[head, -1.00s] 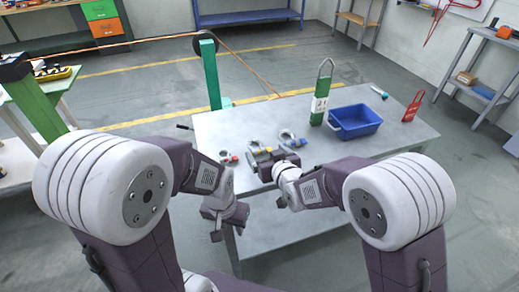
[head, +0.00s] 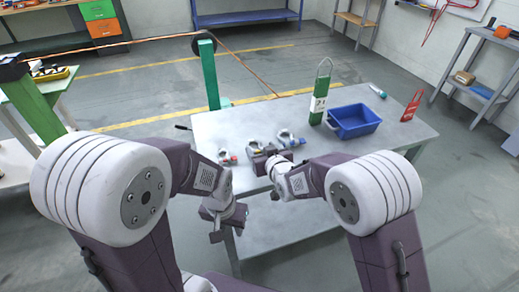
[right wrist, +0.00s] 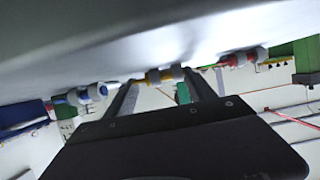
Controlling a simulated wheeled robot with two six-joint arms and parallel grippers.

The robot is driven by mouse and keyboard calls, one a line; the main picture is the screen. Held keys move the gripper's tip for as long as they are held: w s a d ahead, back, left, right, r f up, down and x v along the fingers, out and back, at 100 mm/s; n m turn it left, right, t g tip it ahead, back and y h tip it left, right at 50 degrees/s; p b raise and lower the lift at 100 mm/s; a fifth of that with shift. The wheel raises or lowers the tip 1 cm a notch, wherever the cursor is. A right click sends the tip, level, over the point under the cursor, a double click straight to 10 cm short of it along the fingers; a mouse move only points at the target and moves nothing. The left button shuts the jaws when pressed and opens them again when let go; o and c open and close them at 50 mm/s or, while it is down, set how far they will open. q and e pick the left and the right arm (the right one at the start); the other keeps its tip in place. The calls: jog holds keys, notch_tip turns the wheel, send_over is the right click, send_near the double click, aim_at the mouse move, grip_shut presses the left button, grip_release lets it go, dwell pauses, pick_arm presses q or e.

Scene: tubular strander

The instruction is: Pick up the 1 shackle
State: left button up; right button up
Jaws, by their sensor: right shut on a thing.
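Three grey shackles are at the left part of the grey table (head: 345,150). One has a red pin (head: 226,157), one a yellow pin (head: 256,149), one a blue pin (head: 289,139). My right gripper (head: 263,163) is at the yellow-pinned shackle and partly hides it. In the right wrist view the yellow-pinned shackle (right wrist: 165,75) is between the fingertips of my shut gripper (right wrist: 160,83), close to the tabletop. The red-pinned (right wrist: 240,59) and blue-pinned (right wrist: 85,94) shackles are on either side, apart. My left gripper (head: 216,236) hangs beside the table's front left; its jaws are unclear.
A blue bin (head: 355,121) stands right of the shackles, beside a green and white upright piece with a wire loop (head: 320,108). A red tag-like item (head: 411,106) and a teal-handled tool (head: 377,91) are farther right. The table's front right is clear.

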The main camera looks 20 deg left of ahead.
notch_tip(320, 180, up, 5)
jog(key=shift+f+p, duration=0.2)
jog(key=shift+p, duration=0.35)
jog(key=w+d+r+p, duration=0.3)
jog(key=w+d+r, duration=0.3)
jog(key=d, duration=0.4)
jog(key=shift+r, duration=0.25)
